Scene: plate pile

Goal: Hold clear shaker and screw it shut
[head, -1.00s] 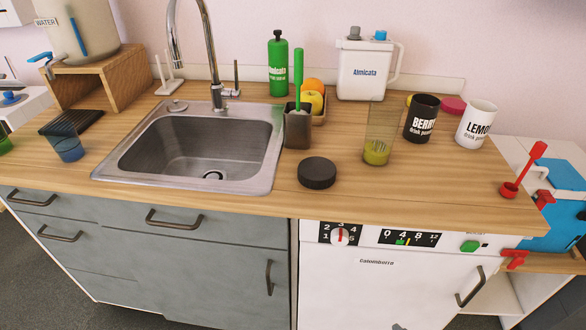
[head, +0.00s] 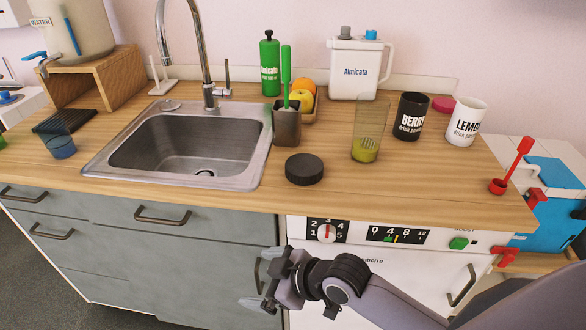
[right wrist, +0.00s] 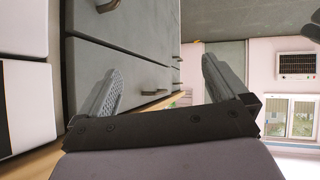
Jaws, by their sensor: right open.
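The clear shaker (head: 370,125) stands upright on the wooden counter, with yellow-green contents at its bottom and its top open. A round black lid (head: 304,169) lies flat on the counter to the left of the shaker, near the front edge. My right gripper (head: 262,286) is in front of the cabinet doors, below the counter edge and apart from both objects. In the right wrist view its two fingers (right wrist: 162,85) are spread with nothing between them. My left gripper is not in view.
The sink (head: 185,150) is left of the lid. A brush holder (head: 286,127) stands behind the lid. A black mug (head: 411,116) and a white mug (head: 466,121) stand right of the shaker. A white pitcher (head: 357,68) is behind. The counter front around the lid is clear.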

